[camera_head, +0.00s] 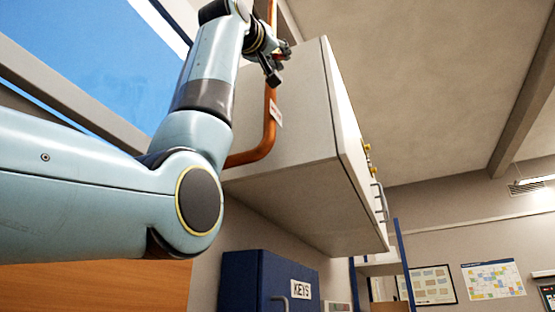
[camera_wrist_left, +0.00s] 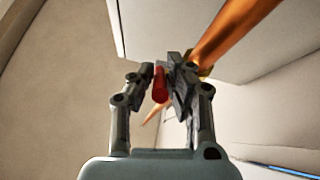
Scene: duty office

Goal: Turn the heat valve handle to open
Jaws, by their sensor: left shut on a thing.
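The heat valve handle is a small red lever, seen between the fingers in the left wrist view (camera_wrist_left: 160,85). In the head view only a bit of red (camera_head: 279,57) shows at the fingers. It sits by a copper pipe (camera_head: 269,112) that runs down and bends left; the pipe also crosses the left wrist view (camera_wrist_left: 228,38). My left gripper (camera_head: 277,63) is at the handle, shut on it, and its fingers (camera_wrist_left: 164,85) hide part of it. The valve body is mostly hidden. My right gripper is not in view.
A pale wall cabinet (camera_head: 290,150) stands close behind and right of the pipe. A white tag (camera_head: 276,112) is on the pipe. A blue KEYS box (camera_head: 262,280) is below. A blue panel (camera_head: 95,55) is upper left. Open room lies to the right.

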